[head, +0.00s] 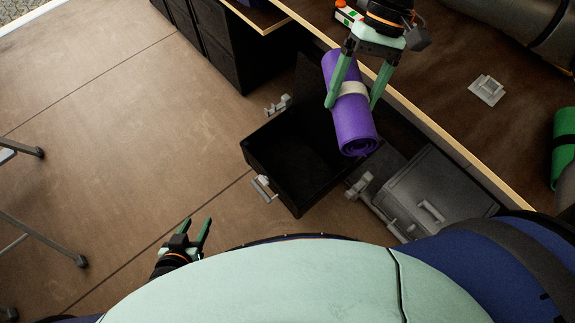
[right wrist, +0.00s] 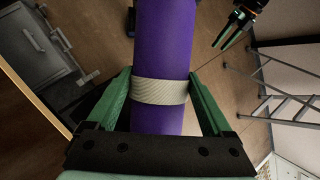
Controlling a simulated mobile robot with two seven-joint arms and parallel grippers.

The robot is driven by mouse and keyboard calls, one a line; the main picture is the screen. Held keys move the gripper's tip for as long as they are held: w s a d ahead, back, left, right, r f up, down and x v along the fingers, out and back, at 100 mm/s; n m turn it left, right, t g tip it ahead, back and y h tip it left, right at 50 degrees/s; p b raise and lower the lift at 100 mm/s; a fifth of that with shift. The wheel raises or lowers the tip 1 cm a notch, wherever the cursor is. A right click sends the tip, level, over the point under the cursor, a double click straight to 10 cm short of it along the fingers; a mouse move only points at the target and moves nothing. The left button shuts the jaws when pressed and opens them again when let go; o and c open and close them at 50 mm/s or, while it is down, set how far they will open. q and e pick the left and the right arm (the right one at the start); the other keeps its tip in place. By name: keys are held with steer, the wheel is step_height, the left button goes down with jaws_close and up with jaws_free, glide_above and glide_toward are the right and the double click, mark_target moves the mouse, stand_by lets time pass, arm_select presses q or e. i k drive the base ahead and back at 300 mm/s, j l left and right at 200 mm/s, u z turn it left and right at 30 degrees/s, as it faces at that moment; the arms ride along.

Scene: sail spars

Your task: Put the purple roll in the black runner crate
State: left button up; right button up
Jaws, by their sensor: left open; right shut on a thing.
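The purple roll (head: 361,128) has a pale band around its middle. My right gripper (head: 351,104) is shut on it at the band, and the roll hangs tilted above the right side of the black crate. The roll and band also fill the middle of the right wrist view (right wrist: 162,45), between the green fingers. The black crate (head: 292,160) is open at the top, and its visible inside looks empty. The roll and gripper hide part of its far right side. My left gripper (head: 198,236) is open and empty, left of the crate and nearer to me.
A wooden-edged bench (head: 450,140) runs along the right. A grey box with a handle (head: 430,195) stands right of the crate. Black cabinets (head: 215,45) stand behind. A green roll (head: 564,145) lies at the far right. Open floor is at the left.

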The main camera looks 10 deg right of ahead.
mark_target(298, 183)
steer(key=i+j, duration=0.75)
steer(key=j, duration=0.1)
